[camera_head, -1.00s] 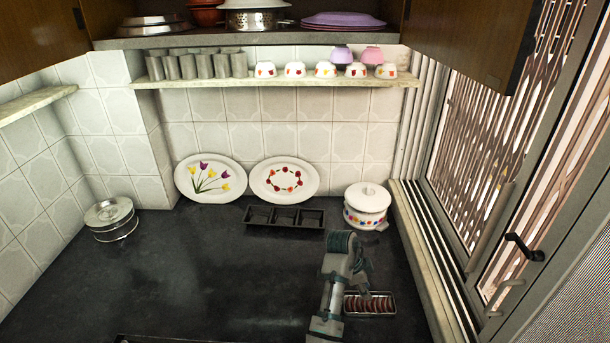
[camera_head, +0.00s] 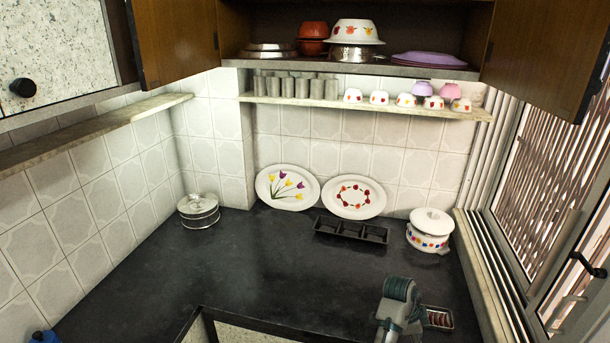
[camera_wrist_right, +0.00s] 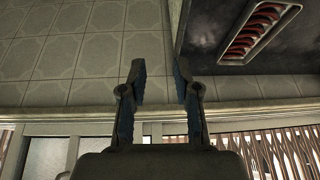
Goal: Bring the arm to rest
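Several grey steel tumblers (camera_head: 295,89) stand close together on the left part of the pale wall shelf (camera_head: 420,112) in the head view. Part of my right arm (camera_head: 400,305) shows at the bottom right, over the dark counter (camera_head: 250,260). Its fingers cannot be made out there. In the right wrist view my right gripper (camera_wrist_right: 160,75) has its two fingers apart, with nothing between them.
A small tray of red slices (camera_head: 438,318) lies right of my right arm. A dark three-part tray (camera_head: 350,231), two flowered plates (camera_head: 287,187) (camera_head: 353,197), a white lidded pot (camera_head: 429,230) and a steel container (camera_head: 198,210) stand farther back. The counter's left and middle are clear.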

